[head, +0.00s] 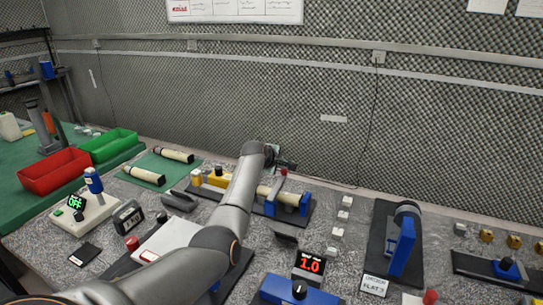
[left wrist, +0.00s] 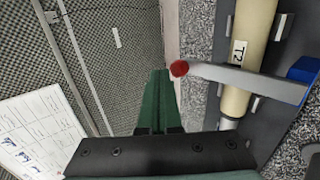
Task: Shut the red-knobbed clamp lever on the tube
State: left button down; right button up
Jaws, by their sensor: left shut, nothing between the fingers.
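The cream tube (head: 264,191), labelled T2 in the left wrist view (left wrist: 238,90), lies in a dark fixture with blue blocks. The grey clamp lever (left wrist: 240,80) crosses above the tube, with its red knob (left wrist: 179,68) past the tube's edge. The red knob also shows in the head view (head: 284,171). I cannot tell how far the lever is from closed. My left gripper (left wrist: 160,73) has its green fingers shut and empty, tips just beside the knob; a small gap shows there. In the head view my arm hides part of the fixture. My right gripper is not in view.
The foam wall (head: 310,100) stands close behind the bench. A blue bracket (head: 402,250) stands to the right, with small white blocks (head: 341,215) between. Red (head: 55,172) and green (head: 110,145) bins are at left. A red 1.0 display (head: 310,265) is in front.

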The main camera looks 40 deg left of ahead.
pick_arm(q)
jog(key=v, duration=0.9)
jog(key=shift+p, duration=0.35)
jog(key=shift+f, duration=0.1)
jog(key=shift+s, duration=0.1)
